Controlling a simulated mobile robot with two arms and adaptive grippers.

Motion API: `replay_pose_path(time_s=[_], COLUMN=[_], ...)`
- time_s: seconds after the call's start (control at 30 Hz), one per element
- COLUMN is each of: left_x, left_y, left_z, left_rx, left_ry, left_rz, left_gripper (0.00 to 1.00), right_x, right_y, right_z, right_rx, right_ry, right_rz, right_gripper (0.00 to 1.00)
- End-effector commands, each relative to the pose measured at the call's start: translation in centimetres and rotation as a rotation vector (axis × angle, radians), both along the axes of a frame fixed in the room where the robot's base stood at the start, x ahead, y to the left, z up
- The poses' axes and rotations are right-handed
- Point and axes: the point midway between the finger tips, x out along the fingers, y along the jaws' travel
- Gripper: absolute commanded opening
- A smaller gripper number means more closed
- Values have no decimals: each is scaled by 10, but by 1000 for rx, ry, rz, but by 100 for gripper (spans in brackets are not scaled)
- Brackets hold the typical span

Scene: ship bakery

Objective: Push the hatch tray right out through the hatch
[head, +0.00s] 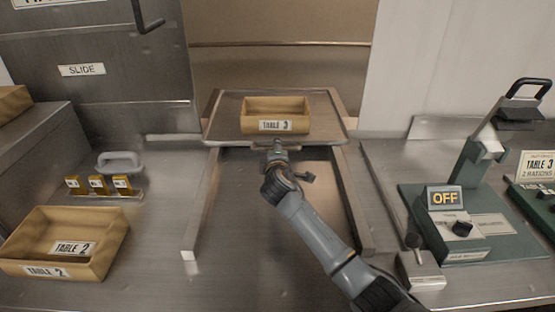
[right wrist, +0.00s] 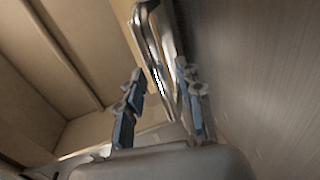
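The hatch tray (head: 222,118) is a flat metal tray at the far end of two rails, lying at the hatch opening (head: 280,70). A wooden box labelled TABLE 3 (head: 275,112) stands on it. My right gripper (head: 278,150) is at the middle of the tray's front edge, by its bar handle. In the right wrist view the gripper's fingers (right wrist: 158,100) are apart, with a metal handle (right wrist: 150,50) between or just beyond them; I cannot tell whether they touch it. My left gripper is not in view.
The left rail (head: 202,205) and right rail (head: 355,205) flank a clear metal counter strip. A TABLE 2 box (head: 100,225) and a grey-handled thing (head: 120,160) are at left. A green device reading OFF (head: 445,199) stands at right. A SLIDE panel (head: 82,70) is left of the hatch.

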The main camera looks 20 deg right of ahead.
Motion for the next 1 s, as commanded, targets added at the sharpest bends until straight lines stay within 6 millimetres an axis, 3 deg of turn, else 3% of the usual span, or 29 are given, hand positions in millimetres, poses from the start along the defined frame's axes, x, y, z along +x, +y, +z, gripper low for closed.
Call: replay_pose_path(time_s=[0.5,0.7,1.0], left_x=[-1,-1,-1], left_y=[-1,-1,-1], left_z=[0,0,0], left_rx=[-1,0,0], left_ry=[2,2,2], left_rz=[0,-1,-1], left_gripper=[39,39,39], right_x=[-86,-98,-99], right_y=[25,28,28], right_z=[18,22,22], right_rx=[-1,-1,-1], right_ry=[-1,-1,-1], right_rz=[2,1,0], right_gripper=[36,36,36])
